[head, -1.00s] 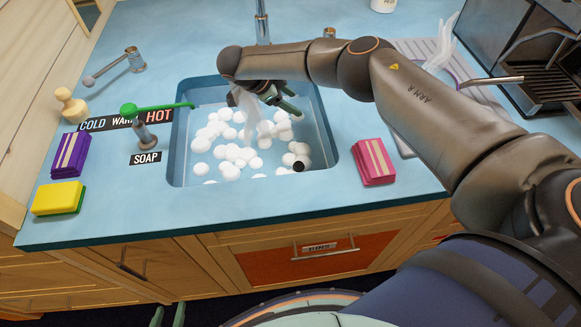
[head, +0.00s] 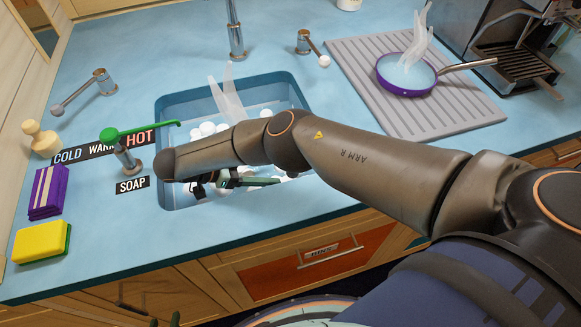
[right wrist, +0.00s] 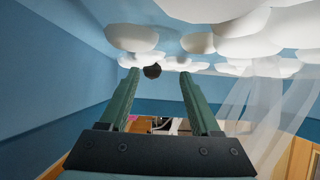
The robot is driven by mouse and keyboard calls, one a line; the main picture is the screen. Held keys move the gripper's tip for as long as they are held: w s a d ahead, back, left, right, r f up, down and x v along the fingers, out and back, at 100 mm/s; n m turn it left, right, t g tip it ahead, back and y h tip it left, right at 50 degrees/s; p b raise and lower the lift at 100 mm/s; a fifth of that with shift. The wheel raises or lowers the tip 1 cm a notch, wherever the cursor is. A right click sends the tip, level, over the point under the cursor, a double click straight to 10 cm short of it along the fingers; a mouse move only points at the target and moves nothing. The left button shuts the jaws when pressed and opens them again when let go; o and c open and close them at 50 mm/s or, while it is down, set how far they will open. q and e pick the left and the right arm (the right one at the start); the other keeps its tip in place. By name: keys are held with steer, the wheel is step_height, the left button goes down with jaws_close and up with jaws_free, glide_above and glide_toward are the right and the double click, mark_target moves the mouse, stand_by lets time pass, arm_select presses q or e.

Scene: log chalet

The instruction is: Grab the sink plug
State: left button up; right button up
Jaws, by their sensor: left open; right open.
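The sink (head: 170,105) is sunk in the blue counter, with white foam balls (head: 208,129) on its floor. A small dark round thing, probably the sink plug (right wrist: 152,71), shows in the right wrist view just beyond and between my right fingertips, near the foam. In the head view my right arm hides it. My right gripper (right wrist: 157,72) is open and empty, with green fingers; it also shows over the sink's front part in the head view (head: 262,181). My left gripper (head: 165,320) is open at the bottom edge, away from the sink, mostly cut off.
A green-topped soap tap (head: 122,150) reaches over the sink's left edge. A purple sponge (head: 48,192) and a yellow sponge (head: 41,242) lie left. A tap (head: 234,35) stands behind. A purple pan (head: 406,75) sits on the ribbed drainer (head: 360,70), right. Pale wisps rise from sink and pan.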

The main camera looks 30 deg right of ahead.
steer(key=shift+s+d+f, duration=0.25)
steer(key=shift+d, duration=0.15)
steer(key=x, duration=0.2)
steer(key=s+x, duration=0.1)
steer(key=x, duration=0.2)
steer(key=shift+f, duration=0.2)
steer(key=shift+s+d+f, duration=0.1)
steer(key=shift+d+f, duration=0.15)
steer(key=shift+d, duration=0.25)
jaws_close()
